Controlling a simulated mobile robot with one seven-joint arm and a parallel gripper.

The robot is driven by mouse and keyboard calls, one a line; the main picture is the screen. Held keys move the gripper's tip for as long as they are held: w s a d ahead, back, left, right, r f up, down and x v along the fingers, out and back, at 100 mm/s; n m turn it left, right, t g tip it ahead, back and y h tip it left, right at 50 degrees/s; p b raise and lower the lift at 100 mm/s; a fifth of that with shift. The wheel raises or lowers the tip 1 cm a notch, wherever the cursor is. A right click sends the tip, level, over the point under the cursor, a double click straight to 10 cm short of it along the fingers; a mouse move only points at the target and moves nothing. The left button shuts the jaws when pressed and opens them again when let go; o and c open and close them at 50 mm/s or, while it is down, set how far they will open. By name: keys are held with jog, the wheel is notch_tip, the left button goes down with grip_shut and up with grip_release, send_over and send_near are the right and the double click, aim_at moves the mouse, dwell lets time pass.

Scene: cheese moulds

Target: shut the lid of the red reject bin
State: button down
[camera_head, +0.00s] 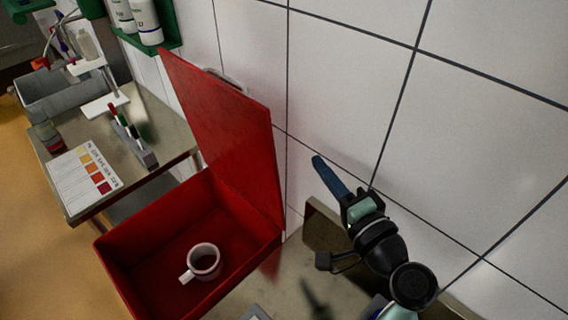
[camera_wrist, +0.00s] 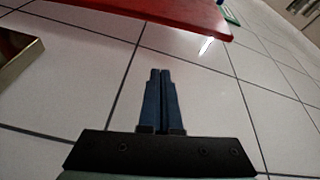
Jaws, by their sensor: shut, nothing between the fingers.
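The red reject bin (camera_head: 190,240) stands open in the head view. Its red lid (camera_head: 228,130) is raised nearly upright at the wall side, with a handle (camera_head: 226,78) on its far edge. A white mug (camera_head: 203,262) is inside the bin. My gripper (camera_head: 318,160) is to the right of the lid, apart from it, with its blue fingers shut and empty. In the wrist view the closed fingers (camera_wrist: 161,75) point toward the tiled wall. Part of the red lid (camera_wrist: 165,12) crosses the top of that view.
A steel side table (camera_head: 160,120) at the left holds a colour chart (camera_head: 82,180), a pen holder (camera_head: 135,140) and a grey tub (camera_head: 68,92). A green wall rack (camera_head: 160,38) holds white bottles. The tiled wall (camera_head: 350,80) stands close behind the bin and my gripper.

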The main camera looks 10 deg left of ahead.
jog(key=w+a+f+m+p, duration=0.1)
jog(key=w+a+f+p, duration=0.1)
jog(key=w+a+p, duration=0.2)
jog(key=a, duration=0.3)
jog(key=shift+w+a+f, duration=0.15)
jog(key=shift+w+a, duration=0.1)
jog(key=shift+w, duration=0.05)
dwell(0.3)
jog(key=shift+s+a, duration=0.1)
jog(key=s+a+f+n+b, duration=0.1)
jog(key=s+a+f+b, duration=0.3)
jog(key=s+b, duration=0.3)
jog(key=s+a+f+n+y+b, duration=0.1)
jog(key=s+a+f+n+b, duration=0.1)
jog(key=s+a+f+b, duration=0.2)
jog(key=s+a+b, duration=0.2)
jog(key=s+a, duration=0.1)
jog(key=shift+s+a+t+b, duration=0.25)
jog(key=shift+s+t+b, duration=0.1)
jog(key=shift+t, duration=0.05)
jog(key=shift+r, duration=0.1)
